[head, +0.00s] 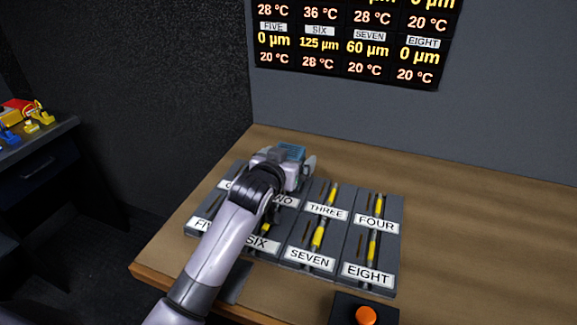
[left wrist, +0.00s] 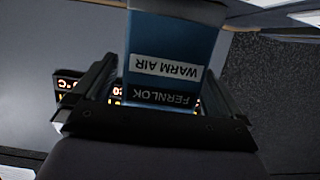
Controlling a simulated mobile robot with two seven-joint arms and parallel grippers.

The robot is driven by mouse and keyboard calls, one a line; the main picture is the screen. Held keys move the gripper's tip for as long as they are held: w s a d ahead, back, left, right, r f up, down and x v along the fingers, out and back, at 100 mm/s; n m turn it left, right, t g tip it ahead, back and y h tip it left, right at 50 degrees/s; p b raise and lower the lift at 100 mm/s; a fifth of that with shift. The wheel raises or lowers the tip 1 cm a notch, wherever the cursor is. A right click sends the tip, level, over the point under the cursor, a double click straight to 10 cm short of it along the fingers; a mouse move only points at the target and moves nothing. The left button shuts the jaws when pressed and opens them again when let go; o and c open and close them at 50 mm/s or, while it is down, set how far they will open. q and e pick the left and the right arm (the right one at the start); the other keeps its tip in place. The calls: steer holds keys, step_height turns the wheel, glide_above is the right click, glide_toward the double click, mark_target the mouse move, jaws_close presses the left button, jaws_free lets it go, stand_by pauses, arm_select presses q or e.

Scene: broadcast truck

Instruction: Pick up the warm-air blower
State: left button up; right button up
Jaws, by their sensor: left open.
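The warm-air blower (head: 292,151) is a blue-topped unit, mostly hidden behind my left gripper (head: 287,168) over the far part of the panels in the head view. In the left wrist view the blower (left wrist: 165,45) is a blue block with upside-down labels "WARM AIR" and "FERNLOK". It sits between the two fingers of my left gripper (left wrist: 160,80). The fingers are open, one on each side, and a gap shows at the right. I cannot tell whether the left finger touches it. My right gripper is not in view.
Grey numbered panels (head: 350,245) with yellow strips lie on the wooden table (head: 470,220). A box with an orange button (head: 366,315) stands at the front. A display (head: 350,45) hangs on the back wall. A side cabinet (head: 40,140) holds coloured items. The table's right side is clear.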

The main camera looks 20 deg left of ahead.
arm_select(q)
steer(key=shift+w, duration=0.15)
steer(key=c, duration=1.2)
steer(key=shift+c, duration=1.4)
steer(key=shift+r, duration=0.15)
